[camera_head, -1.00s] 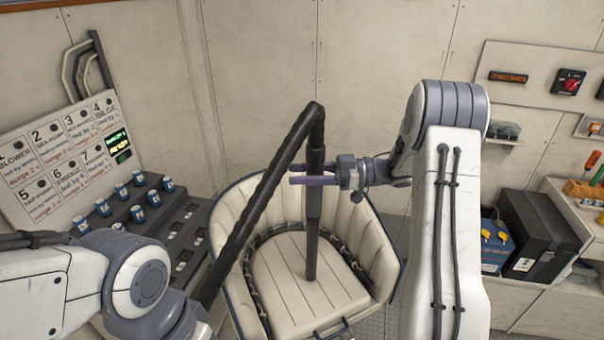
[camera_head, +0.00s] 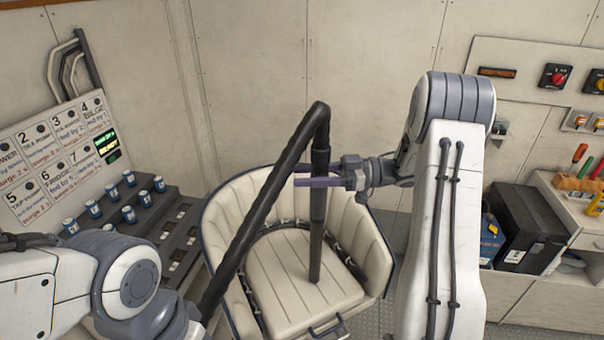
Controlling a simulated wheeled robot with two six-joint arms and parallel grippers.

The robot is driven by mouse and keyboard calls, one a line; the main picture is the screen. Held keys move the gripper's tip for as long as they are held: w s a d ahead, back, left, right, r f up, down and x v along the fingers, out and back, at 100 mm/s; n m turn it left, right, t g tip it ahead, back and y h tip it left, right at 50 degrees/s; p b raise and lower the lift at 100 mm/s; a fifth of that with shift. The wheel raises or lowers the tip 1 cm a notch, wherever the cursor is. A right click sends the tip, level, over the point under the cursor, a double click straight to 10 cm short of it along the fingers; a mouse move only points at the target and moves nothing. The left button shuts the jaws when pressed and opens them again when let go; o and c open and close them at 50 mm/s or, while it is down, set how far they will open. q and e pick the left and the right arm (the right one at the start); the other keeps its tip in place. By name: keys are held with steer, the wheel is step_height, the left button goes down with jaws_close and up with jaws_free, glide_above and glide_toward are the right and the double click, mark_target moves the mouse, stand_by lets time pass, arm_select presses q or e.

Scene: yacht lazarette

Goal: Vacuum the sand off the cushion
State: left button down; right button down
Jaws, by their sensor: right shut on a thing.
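The cushion (camera_head: 285,272) is the cream, slatted seat of a rounded padded chair (camera_head: 232,218) in the middle. A dark vacuum wand (camera_head: 317,235) stands nearly upright with its lower end over the cushion; whether it touches cannot be told. A thick black hose (camera_head: 262,205) bends from the wand's top down to the lower left. My right gripper (camera_head: 318,176), with purple fingers, is shut on the wand partway up. My left arm (camera_head: 85,280) comes in at lower left; its gripper is not in view. I cannot make out any sand on the cushion.
At right, a black box (camera_head: 523,225) and a bench with tools (camera_head: 580,165) lie beyond my right arm. A handle (camera_head: 327,326) is at the seat's front.

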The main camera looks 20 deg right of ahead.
steer(key=shift+s+d+r, duration=0.1)
steer(key=shift+s+d, duration=0.4)
steer(key=shift+s, duration=0.3)
steer(key=shift+a, duration=0.1)
stand_by(0.8)
steer(key=shift+s+x, duration=0.2)
steer(key=shift+x, duration=1.8)
steer(key=shift+p, duration=0.3)
